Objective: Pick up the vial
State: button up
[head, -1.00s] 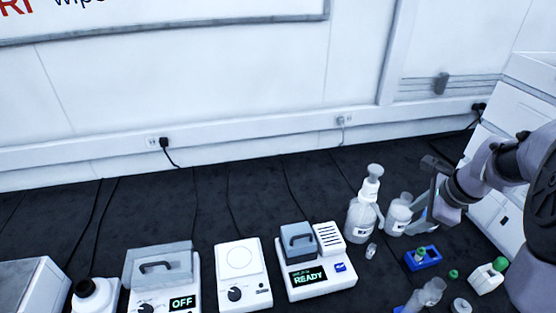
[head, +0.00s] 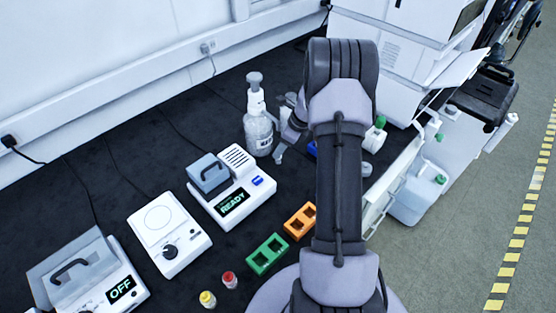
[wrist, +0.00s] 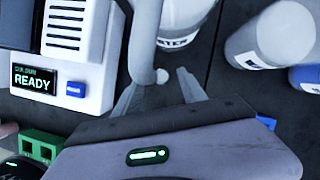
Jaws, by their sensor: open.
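My gripper (wrist: 160,78) is open, its fingers pointing down beside the labelled bottle; it also shows in the head view (head: 279,152), partly behind my arm. In the wrist view a small pale round thing (wrist: 162,76) lies between or just beyond the fingertips; I cannot tell whether it is a vial top. A yellow-capped vial (head: 207,299) and a red-capped vial (head: 229,280) stand on the dark bench in the head view, well away from the gripper. My arm hides part of the bench.
The pump bottle (head: 257,130) stands close to my gripper. The READY device (head: 230,190), a white dial device (head: 168,230) and the OFF device (head: 90,275) line the bench. A green rack (head: 267,254) and an orange rack (head: 300,220) sit nearer me. Bare bench lies between them.

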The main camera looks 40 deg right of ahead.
jog(key=b+x, duration=0.1)
jog(key=x, duration=0.2)
jog(key=shift+w+f, duration=0.15)
jog(key=shift+f, duration=0.25)
jog(key=shift+r, duration=0.2)
grip_shut()
jog(key=shift+r, duration=0.1)
